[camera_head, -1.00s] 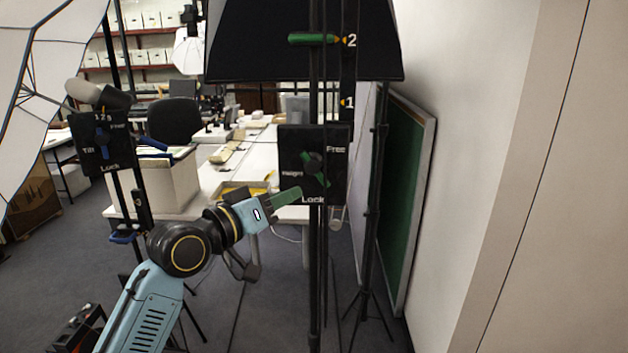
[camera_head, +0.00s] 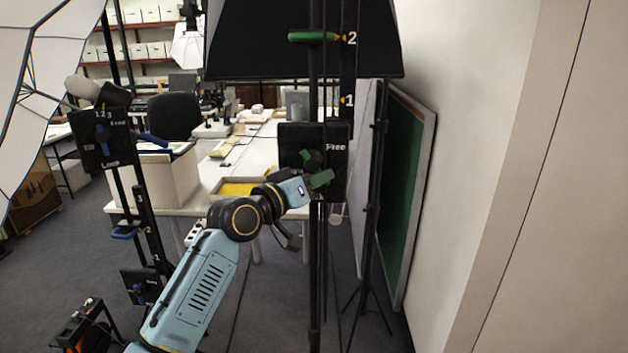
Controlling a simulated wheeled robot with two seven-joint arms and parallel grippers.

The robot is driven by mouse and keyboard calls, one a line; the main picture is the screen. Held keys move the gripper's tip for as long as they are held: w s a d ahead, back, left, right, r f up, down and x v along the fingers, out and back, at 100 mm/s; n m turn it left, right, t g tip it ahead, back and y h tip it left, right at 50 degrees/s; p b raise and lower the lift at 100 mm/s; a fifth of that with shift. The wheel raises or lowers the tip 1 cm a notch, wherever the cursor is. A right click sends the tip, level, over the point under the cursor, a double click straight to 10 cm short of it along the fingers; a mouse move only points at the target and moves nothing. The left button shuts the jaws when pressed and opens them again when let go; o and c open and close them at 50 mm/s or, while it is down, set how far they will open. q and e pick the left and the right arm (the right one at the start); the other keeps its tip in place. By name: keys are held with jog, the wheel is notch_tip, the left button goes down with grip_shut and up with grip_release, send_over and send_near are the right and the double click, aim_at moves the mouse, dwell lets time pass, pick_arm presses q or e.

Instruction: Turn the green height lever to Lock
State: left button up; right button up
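The black lever plate (camera_head: 335,185) is on the right-hand stand, with "Free" readable at its upper right. The "Lock" label at its bottom is covered by my gripper. The green height lever (camera_head: 306,155) with its dark hub is in the middle of the plate; its lower part is largely hidden, so its angle is hard to read. My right gripper is out of view.
A second plate (camera_head: 100,140) with a blue lever is on the left stand. A green handle (camera_head: 314,37) points at the 2 on the right stand's scale. A white table (camera_head: 180,212) stands behind. A green board (camera_head: 408,190) leans along the right wall.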

pick_arm(q)
grip_shut()
jog(key=m+g+y+p, duration=0.1)
jog(key=p, duration=0.2)
jog(key=a+m+y+p, duration=0.1)
jog(key=m+p, duration=0.1)
jog(key=m+g+y+p, duration=0.1)
jog(key=p, duration=0.2)
jog(key=shift+a+r+m+g+y+p, duration=0.15)
jog(key=shift+a+m+g+y+p, duration=0.15)
jog(key=shift+p, duration=0.05)
dwell(0.5)
jog(key=shift+o, duration=0.4)
grip_release()
jog(key=shift+a, duration=0.1)
